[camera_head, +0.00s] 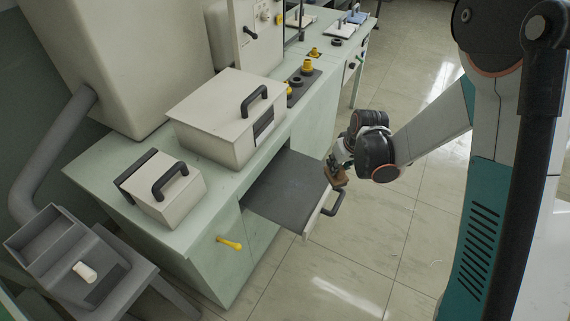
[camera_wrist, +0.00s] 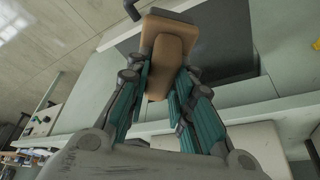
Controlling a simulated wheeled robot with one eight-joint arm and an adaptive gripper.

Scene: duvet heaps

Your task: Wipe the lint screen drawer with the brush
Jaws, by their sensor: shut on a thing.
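The lint screen drawer (camera_head: 285,190) is pulled out from the pale green bench, with a dark grey flat surface, a light front panel and a black handle (camera_head: 334,203). Its dark surface also shows in the wrist view (camera_wrist: 222,42), partly hidden behind the brush and fingers. My gripper (camera_head: 342,168) is shut on a brown brush (camera_head: 338,178), at the drawer's far right corner by the front panel. In the wrist view the brush (camera_wrist: 166,50) sits between the teal fingers of my gripper (camera_wrist: 165,85). I cannot tell whether the brush touches the drawer.
Two white boxes with black handles, a large one (camera_head: 215,125) and a small one (camera_head: 165,190), stand on the bench. A yellow handle (camera_head: 229,243) sticks out from the bench front. A grey bin (camera_head: 60,245) stands at lower left. The tiled floor (camera_head: 385,240) right of the drawer is clear.

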